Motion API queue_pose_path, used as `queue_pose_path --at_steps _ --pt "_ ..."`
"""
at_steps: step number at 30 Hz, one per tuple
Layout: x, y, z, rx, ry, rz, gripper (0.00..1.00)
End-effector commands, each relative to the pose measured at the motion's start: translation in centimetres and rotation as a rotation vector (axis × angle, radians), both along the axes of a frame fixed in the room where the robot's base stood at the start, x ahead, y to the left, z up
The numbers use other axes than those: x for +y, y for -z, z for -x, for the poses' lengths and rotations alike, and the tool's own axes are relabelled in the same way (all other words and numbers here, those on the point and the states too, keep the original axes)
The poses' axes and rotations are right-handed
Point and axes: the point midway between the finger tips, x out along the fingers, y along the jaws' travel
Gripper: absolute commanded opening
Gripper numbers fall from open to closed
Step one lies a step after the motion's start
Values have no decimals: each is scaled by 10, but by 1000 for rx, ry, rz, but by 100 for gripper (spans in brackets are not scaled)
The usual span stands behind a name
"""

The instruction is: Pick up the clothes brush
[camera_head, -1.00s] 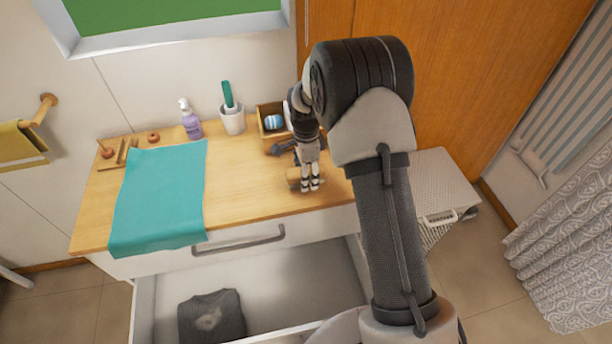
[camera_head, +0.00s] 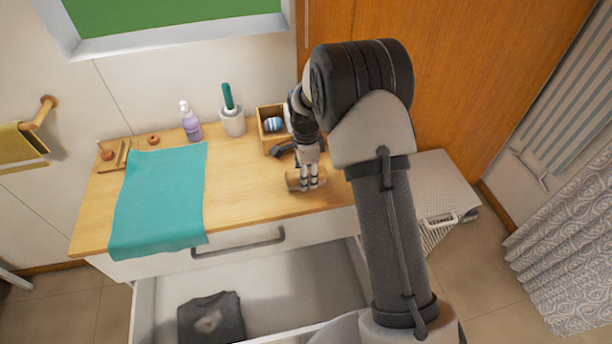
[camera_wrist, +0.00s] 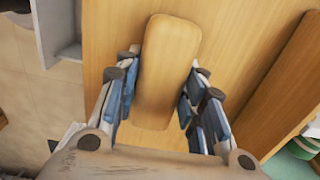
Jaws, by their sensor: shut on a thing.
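The clothes brush (camera_head: 292,180) shows a pale wooden back and lies near the front edge of the wooden counter top (camera_head: 245,185), right of the teal cloth. In the wrist view its long rounded wooden back (camera_wrist: 168,60) lies between my fingers, and its underside is hidden. My gripper (camera_head: 310,186) points down over the brush. In the wrist view my gripper (camera_wrist: 161,82) is shut on the brush, with one blue-padded finger along each long side. I see no clear gap between the brush and the counter.
Behind my gripper are a dark object (camera_head: 283,148) and a wooden box (camera_head: 265,139) with a striped item. A white cup (camera_head: 233,124), a purple bottle (camera_head: 191,126) and the teal cloth (camera_head: 160,195) are to the left. An open drawer (camera_head: 275,285) holds a dark folded garment (camera_head: 211,320).

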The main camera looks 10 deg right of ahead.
Motion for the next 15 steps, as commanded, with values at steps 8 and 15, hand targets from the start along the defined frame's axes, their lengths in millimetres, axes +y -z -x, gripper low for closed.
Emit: queue_pose_path --at_steps 8,15 --pt "0 -44 -2 -6 0 0 9" --pt "0 -115 -2 -7 0 0 9"
